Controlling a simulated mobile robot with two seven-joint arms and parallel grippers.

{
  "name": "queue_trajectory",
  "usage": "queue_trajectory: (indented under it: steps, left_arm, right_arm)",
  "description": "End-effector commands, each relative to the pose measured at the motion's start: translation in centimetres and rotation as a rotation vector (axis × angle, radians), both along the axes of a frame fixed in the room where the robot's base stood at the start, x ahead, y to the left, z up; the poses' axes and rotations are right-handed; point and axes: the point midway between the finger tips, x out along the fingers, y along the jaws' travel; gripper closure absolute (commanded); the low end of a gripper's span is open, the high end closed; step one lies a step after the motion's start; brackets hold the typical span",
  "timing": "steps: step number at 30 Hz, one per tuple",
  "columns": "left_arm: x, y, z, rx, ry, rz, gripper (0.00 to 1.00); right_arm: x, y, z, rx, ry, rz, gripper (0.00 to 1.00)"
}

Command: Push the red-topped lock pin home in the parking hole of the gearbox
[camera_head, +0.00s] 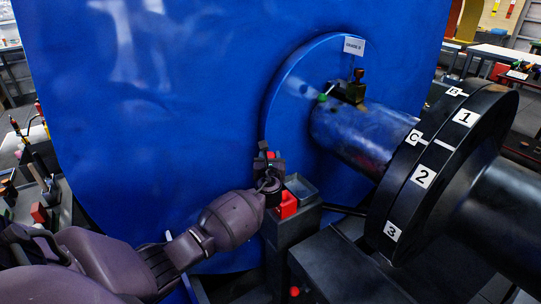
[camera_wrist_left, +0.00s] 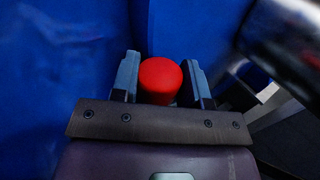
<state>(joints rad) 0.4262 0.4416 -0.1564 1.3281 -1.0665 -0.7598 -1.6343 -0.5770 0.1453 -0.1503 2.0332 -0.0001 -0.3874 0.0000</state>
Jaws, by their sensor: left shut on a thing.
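My left gripper (camera_head: 269,166) is at the front of the blue gearbox housing (camera_head: 160,110), just above a dark post. It is shut on the red-topped lock pin (camera_head: 271,154). In the left wrist view the round red top (camera_wrist_left: 160,80) sits between the two fingers of the gripper (camera_wrist_left: 161,66). The pin's shank is hidden below its top, so I cannot tell whether it is in any hole. I cannot make out the parking hole. My right gripper is not in view.
A red block (camera_head: 286,205) and a grey open-topped box (camera_head: 300,188) stand on the dark post (camera_head: 291,231) beside the gripper. A blue shaft (camera_head: 365,135) runs to a black numbered coupling (camera_head: 440,165) at right. A bracket (camera_head: 350,91) sits above the shaft.

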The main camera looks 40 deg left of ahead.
Motion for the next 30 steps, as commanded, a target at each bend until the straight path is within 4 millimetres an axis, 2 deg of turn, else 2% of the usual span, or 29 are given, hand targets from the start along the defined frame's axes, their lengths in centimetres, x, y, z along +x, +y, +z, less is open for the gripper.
queue_trajectory:
  steps: [30]
  left_arm:
    - [0.03,-0.03,0.01,0.000,-0.002,0.000,0.86]
  right_arm:
    - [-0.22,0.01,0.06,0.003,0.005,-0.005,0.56]
